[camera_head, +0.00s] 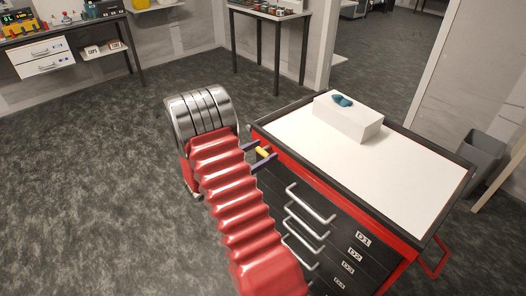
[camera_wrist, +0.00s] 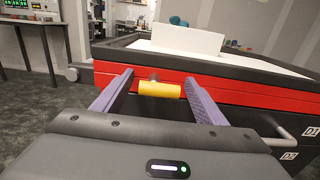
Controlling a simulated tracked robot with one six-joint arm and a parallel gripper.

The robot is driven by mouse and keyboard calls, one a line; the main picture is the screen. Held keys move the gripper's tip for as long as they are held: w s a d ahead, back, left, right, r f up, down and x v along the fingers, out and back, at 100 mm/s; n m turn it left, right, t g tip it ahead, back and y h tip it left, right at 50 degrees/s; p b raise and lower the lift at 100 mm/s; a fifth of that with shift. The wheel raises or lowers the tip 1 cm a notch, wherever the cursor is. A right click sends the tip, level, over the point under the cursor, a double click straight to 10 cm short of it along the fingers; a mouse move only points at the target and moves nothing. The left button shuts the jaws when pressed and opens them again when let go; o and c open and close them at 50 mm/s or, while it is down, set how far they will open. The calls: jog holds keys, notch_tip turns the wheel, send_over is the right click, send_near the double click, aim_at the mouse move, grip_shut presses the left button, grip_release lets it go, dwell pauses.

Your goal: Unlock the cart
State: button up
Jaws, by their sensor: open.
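The cart (camera_head: 424,203) is a red and black drawer cabinet with a white top, on the right in the head view. Its red front edge (camera_wrist: 243,93) spans the wrist view. A short yellow cylinder (camera_wrist: 160,89) sits on a small dark stem at this red edge; it also shows in the head view (camera_head: 263,152). My gripper (camera_wrist: 158,80) has two purple fingers, spread open, one on each side of the yellow cylinder. Gaps show between the fingers and the cylinder. Whether the fingertips touch the cart front cannot be told.
Drawers with silver handles (camera_head: 311,203) and labels such as D1 are below the cart's top. A white box (camera_head: 348,116) with a teal item stands on top. A grey bin (camera_head: 484,156) is at the right. Benches (camera_head: 268,13) line the back; the floor at left is clear.

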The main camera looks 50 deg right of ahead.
jog(key=shift+d, duration=0.4)
jog(key=c, duration=1)
jog(key=shift+c, duration=0.2)
